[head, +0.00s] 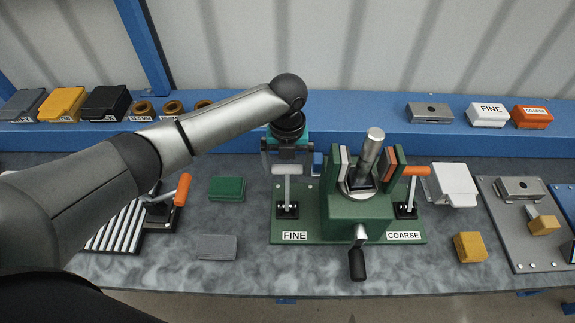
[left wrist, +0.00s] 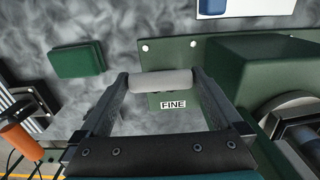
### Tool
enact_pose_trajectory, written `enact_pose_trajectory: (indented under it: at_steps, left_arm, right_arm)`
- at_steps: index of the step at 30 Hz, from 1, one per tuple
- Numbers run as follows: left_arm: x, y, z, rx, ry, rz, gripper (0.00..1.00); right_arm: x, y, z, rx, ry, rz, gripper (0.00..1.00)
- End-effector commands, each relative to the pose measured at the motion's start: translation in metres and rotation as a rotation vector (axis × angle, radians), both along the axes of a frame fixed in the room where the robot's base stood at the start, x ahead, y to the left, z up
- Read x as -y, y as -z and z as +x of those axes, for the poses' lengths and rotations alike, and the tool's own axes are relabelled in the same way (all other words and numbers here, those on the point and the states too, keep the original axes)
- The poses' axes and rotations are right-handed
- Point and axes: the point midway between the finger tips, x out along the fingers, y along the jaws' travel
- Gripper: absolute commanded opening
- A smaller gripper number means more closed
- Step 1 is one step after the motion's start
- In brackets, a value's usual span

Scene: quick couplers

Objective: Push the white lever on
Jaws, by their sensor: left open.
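The white lever (head: 286,188) stands upright on the left side of the green base (head: 310,240), above the FINE label (head: 295,236). Its pale cylindrical handle lies crosswise. My left gripper (head: 286,164) is open and right over the handle. In the left wrist view, the handle (left wrist: 163,80) lies between the tips of the left gripper (left wrist: 160,85), one finger near each end; I cannot tell whether they touch it. My right gripper is not in view.
A green fixture with a metal cylinder (head: 369,152) stands right of the lever, with a black-handled crank (head: 357,262) in front. An orange-handled lever (head: 412,185) stands by the COARSE label. A green block (head: 227,188) and grey block (head: 216,247) lie left.

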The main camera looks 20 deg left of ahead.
Motion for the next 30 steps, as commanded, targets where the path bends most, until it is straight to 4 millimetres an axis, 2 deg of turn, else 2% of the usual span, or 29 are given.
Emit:
enact_pose_trajectory:
  at_steps: [2,27,30]
  left_arm:
    - [0.0002,-0.0001,-0.0001,0.000,0.000,0.000,0.97]
    - [-0.0005,-0.0007,0.0000,-0.001,-0.002,0.001,0.02]
    - [-0.0005,-0.0008,0.0000,-0.001,-0.002,0.001,0.00]
  right_arm:
    - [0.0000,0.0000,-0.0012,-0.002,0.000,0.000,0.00]
    - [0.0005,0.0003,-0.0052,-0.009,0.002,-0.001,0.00]
    - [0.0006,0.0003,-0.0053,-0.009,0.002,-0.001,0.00]
